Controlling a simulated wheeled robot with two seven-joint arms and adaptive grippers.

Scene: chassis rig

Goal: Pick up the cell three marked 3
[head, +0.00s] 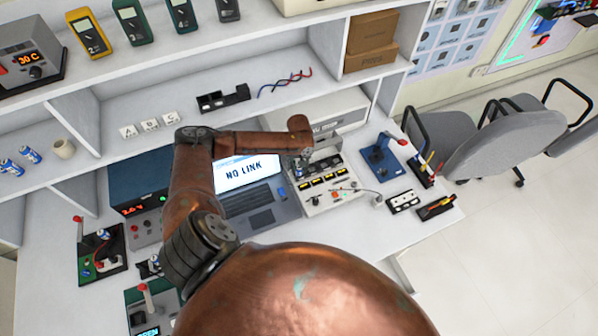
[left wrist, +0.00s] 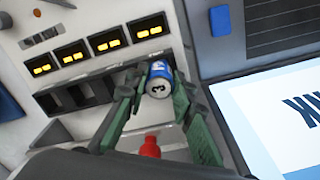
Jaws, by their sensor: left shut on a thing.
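Cell three (left wrist: 158,84) is a small blue and silver can with a dark 3 on its end, seen in the left wrist view. My left gripper (left wrist: 156,92) is shut on it, with a green finger on each side. I cannot tell whether the cell is still partly inside a bay. My right gripper is not in view.
A laptop (head: 260,204) reading NO LINK stands left of the unit. A blue stand (head: 382,163) is on its right. Two blue cells (head: 30,155) lie on the left shelf beside a beige cup (head: 64,148). A shelf overhangs the bench behind.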

